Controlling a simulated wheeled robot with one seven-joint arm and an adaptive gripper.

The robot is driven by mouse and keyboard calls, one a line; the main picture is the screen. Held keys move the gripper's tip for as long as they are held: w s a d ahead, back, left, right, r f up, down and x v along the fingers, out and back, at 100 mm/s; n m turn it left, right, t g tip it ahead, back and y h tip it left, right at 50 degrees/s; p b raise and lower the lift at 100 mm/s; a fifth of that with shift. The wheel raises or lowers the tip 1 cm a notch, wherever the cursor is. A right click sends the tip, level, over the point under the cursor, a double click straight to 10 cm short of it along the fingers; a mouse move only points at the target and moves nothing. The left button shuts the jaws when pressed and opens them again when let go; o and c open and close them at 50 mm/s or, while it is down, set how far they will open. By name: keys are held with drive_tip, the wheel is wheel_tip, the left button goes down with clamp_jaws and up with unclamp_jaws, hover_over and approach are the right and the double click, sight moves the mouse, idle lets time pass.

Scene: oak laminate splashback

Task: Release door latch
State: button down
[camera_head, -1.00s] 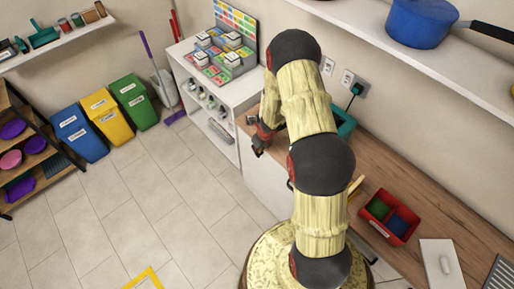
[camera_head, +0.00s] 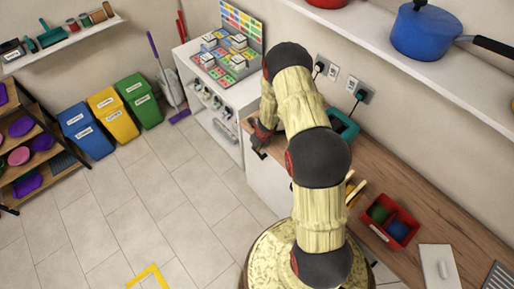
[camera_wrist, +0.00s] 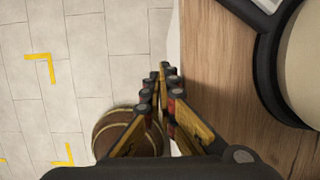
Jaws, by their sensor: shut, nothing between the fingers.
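My gripper (camera_head: 261,146) is at the front edge of the wooden counter in the head view, above a white cabinet front (camera_head: 266,188). In the wrist view my gripper (camera_wrist: 164,70) has its fingers together with nothing between them. The fingertips are over the strip where the counter's front edge meets the white front (camera_wrist: 174,40). I cannot tell whether they touch it. No latch can be made out clearly in either view; my arm and gripper hide part of the cabinet front.
The wooden counter (camera_head: 405,192) carries a teal container (camera_head: 343,126) and a red divided box (camera_head: 391,221). A white shelf unit (camera_head: 225,130) stands beyond my gripper. A blue pot (camera_head: 425,30) sits on the shelf above.

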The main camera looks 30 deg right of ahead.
drive_tip(key=shift+w+f, duration=0.25)
drive_tip(key=shift+w, duration=0.05)
idle(0.7)
drive_tip(key=shift+r, duration=0.1)
idle(0.9)
drive_tip(key=shift+r+p, duration=0.75)
drive_tip(key=shift+p, duration=0.05)
drive_tip(key=shift+r, duration=0.25)
drive_tip(key=p+v, duration=0.2)
drive_tip(key=v, duration=0.1)
drive_tip(key=shift+s+r+p, duration=0.1)
drive_tip(key=shift+r+p, duration=0.15)
drive_tip(key=shift+p, duration=0.15)
drive_tip(key=w+r+p, duration=0.4)
drive_tip(key=r+p, duration=0.1)
drive_tip(key=r, duration=0.4)
drive_tip(key=shift+a, duration=0.45)
drive_tip(key=shift+f, duration=0.1)
